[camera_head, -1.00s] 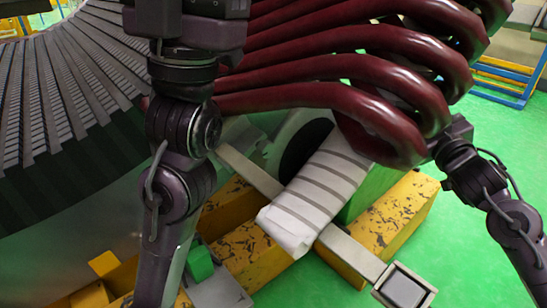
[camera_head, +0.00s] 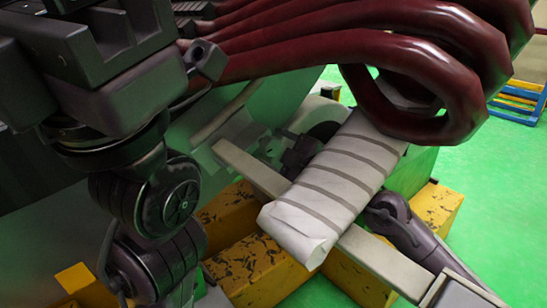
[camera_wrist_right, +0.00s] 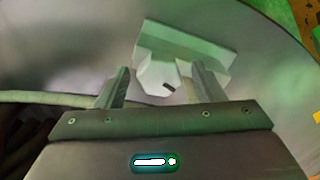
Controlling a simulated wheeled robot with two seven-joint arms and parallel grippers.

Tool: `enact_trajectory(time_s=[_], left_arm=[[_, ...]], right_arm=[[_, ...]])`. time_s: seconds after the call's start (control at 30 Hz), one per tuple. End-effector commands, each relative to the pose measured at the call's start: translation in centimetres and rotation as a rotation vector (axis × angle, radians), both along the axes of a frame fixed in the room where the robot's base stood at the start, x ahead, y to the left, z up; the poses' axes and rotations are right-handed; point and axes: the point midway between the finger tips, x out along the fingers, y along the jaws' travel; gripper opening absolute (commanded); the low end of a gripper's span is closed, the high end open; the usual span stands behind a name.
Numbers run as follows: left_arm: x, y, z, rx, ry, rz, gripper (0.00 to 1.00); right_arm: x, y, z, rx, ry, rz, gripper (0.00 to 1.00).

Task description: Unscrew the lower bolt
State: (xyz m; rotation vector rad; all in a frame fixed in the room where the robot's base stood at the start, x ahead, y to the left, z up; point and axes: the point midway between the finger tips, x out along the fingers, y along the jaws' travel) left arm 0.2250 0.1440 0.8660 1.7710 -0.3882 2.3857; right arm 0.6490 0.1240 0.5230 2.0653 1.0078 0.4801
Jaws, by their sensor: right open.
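In the right wrist view, a pale hexagonal piece (camera_wrist_right: 158,78) that looks like the bolt head sits below a pale green bracket (camera_wrist_right: 195,45). My right gripper (camera_wrist_right: 160,82) is open, its two fingers apart on either side of the hexagonal piece with no visible contact. In the head view my right arm reaches in from the right, behind the white wrapped bundle; the dark right gripper (camera_head: 303,155) shows partly beyond it.
Thick dark red coils (camera_head: 350,55) arch overhead. The white wrapped bundle (camera_head: 325,190) with grey bands and a grey bar (camera_head: 385,262) stand close to my right arm. Yellow scuffed blocks (camera_head: 245,265) lie below.

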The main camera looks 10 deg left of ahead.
Motion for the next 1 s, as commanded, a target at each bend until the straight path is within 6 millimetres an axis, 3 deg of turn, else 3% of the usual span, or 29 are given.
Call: enact_trajectory(time_s=[0.37,0.7,1.0], left_arm=[[-0.30,0.03,-0.23,-0.003,-0.008,-0.004,0.36],[-0.37,0.02,-0.13,-0.004,-0.012,-0.005,0.36],[-0.14,0.05,0.34,-0.005,-0.005,-0.005,0.36]], right_arm=[[0.50,0.72,0.04,-0.001,0.000,0.001,0.62],[0.50,0.70,0.03,-0.001,0.000,0.001,0.19],[0.48,0.69,0.14,-0.025,-0.029,0.001,0.18]])
